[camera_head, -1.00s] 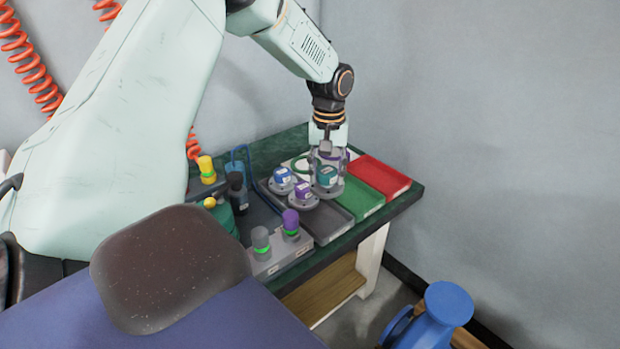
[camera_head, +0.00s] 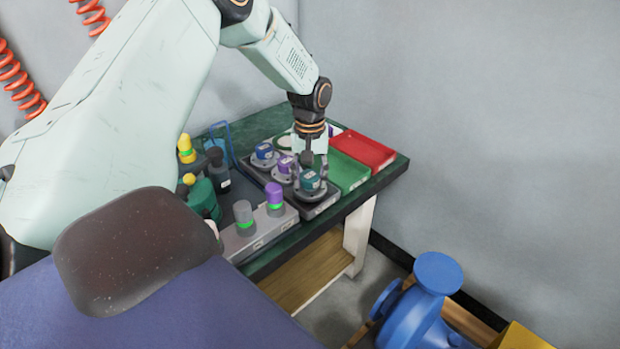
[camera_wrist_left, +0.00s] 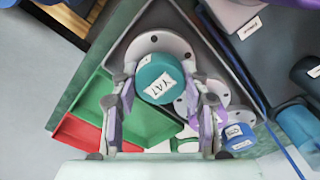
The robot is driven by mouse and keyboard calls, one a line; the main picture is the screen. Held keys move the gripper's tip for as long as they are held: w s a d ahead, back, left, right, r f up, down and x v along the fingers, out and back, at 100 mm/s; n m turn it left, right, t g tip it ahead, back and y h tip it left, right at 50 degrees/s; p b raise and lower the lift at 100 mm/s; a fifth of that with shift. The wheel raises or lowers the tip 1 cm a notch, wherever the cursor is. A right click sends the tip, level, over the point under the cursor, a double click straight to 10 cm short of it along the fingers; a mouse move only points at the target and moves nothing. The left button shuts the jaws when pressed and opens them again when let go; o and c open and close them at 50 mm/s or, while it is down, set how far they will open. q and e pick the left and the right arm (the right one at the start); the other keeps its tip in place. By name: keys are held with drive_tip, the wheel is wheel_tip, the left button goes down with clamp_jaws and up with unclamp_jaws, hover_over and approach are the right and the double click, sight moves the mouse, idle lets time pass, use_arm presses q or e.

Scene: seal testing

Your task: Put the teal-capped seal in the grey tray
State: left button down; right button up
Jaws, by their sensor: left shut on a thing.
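The teal-capped seal (camera_head: 309,183) has a grey round flange and is between the fingers of my left gripper (camera_head: 308,168), which is shut on it. It is at the near end of the grey tray (camera_head: 321,209); I cannot tell whether its flange touches the tray floor. In the left wrist view the teal cap (camera_wrist_left: 160,80) shows its white label, with my fingers on both sides. A purple-capped seal (camera_head: 285,166) and a blue-capped seal (camera_head: 264,151) sit farther back in the grey tray. My right gripper is out of view.
A green tray (camera_head: 347,173) and a red tray (camera_head: 364,149) lie to the right and look empty. A grey block (camera_head: 245,237) with grey-topped and purple-topped posts stands in front, left. Yellow-topped items (camera_head: 187,150) stand at the left.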

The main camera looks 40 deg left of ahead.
use_arm(q)
drive_tip(key=shift+s, duration=0.1)
drive_tip(key=c, duration=0.7)
unclamp_jaws()
drive_tip(key=shift+f, duration=0.15)
